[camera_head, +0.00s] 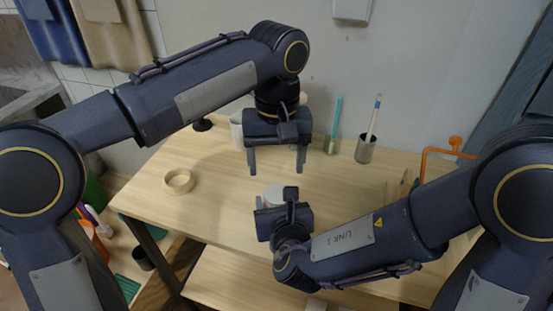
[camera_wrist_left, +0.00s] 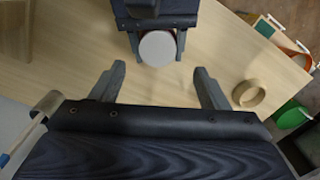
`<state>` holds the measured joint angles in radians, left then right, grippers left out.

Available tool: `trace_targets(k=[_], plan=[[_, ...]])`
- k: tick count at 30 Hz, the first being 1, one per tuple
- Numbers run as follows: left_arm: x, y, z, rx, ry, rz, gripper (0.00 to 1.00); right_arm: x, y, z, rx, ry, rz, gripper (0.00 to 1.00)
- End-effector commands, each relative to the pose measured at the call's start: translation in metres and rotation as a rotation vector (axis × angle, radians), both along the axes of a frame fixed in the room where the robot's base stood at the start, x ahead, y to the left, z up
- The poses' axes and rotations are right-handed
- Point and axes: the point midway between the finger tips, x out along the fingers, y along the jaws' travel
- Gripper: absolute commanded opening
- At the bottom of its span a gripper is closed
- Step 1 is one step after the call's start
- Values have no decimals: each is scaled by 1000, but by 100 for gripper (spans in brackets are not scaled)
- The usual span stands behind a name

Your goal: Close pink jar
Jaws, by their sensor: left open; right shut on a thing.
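The jar (camera_head: 275,195) stands low over the table in front of me, mostly hidden by my right gripper. In the left wrist view its round pale top with a thin pinkish rim (camera_wrist_left: 158,48) faces up; I cannot tell whether that is a lid or an open mouth. My right gripper (camera_head: 274,200) is shut on the jar, one finger on each side. My left gripper (camera_head: 277,170) is open and empty, pointing down above and behind the jar in the head view. In the left wrist view the jar's top lies between and beyond its fingertips (camera_wrist_left: 160,70).
A wooden ring (camera_head: 178,183) lies on the table (camera_head: 215,215) at the left. A white cup (camera_head: 237,130), a glass with a teal stick (camera_head: 332,145) and a metal cup with a brush (camera_head: 365,150) stand at the back. An orange bent rod (camera_head: 424,160) rises at right.

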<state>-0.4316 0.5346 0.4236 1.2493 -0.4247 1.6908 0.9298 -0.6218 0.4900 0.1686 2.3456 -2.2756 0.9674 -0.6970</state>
Motion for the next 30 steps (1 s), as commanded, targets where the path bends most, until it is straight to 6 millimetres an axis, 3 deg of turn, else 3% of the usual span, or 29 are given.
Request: trace_targets(k=[5,19,30], plan=[[0,0,-7,1,0,-1,69,0,0,0,0,-1,1,0],[-2,1,-71,1,-1,-1,69,0,1,0,0,-1,2,0],[-2,0,-80,-1,-2,-1,69,0,1,0,0,-1,2,0]])
